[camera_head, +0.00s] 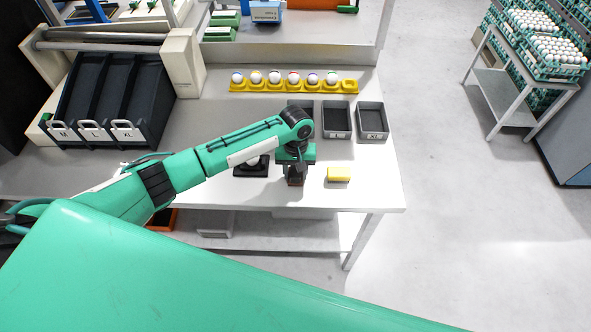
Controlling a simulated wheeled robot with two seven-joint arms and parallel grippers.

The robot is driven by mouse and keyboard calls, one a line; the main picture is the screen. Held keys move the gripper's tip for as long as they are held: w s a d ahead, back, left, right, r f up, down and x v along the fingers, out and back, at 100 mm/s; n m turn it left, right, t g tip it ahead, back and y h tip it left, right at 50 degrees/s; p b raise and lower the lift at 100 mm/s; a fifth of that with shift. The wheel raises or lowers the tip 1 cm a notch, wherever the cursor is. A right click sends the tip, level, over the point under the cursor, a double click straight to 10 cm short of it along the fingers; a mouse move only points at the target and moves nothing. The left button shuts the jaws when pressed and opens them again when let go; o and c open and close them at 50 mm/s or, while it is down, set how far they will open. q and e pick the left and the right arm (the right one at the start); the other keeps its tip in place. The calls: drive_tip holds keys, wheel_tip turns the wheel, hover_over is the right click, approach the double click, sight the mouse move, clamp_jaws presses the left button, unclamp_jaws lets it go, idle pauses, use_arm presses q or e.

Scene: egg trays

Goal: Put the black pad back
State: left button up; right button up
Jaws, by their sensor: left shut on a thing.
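My left gripper (295,176) points down over the front part of the white table, left of a yellow block. It is shut on a small dark object whose lower part shows between and under the fingers; the fingers hide most of it, so I cannot tell what it is or whether it touches the table. A flat black pad-like thing (251,167) lies on the table just left of the gripper, partly covered by my forearm. My right gripper is not in view.
The yellow block (339,174) lies right of the gripper. A yellow egg holder (293,88) with several white eggs lies at the back. A black three-lane rack (105,100) stands left. The table's front right corner is clear.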

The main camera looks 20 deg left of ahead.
use_arm(q)
drive_tip(key=o, duration=0.9)
drive_tip(key=shift+f, duration=0.15)
drive_tip(key=shift+c, duration=0.2)
drive_tip(key=shift+o, duration=0.4)
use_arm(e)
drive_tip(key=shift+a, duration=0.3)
use_arm(q)
wheel_tip(320, 180, up, 12)
drive_tip(key=w+b, duration=0.1)
drive_tip(key=b, duration=0.1)
drive_tip(key=shift+w+a, duration=0.2)
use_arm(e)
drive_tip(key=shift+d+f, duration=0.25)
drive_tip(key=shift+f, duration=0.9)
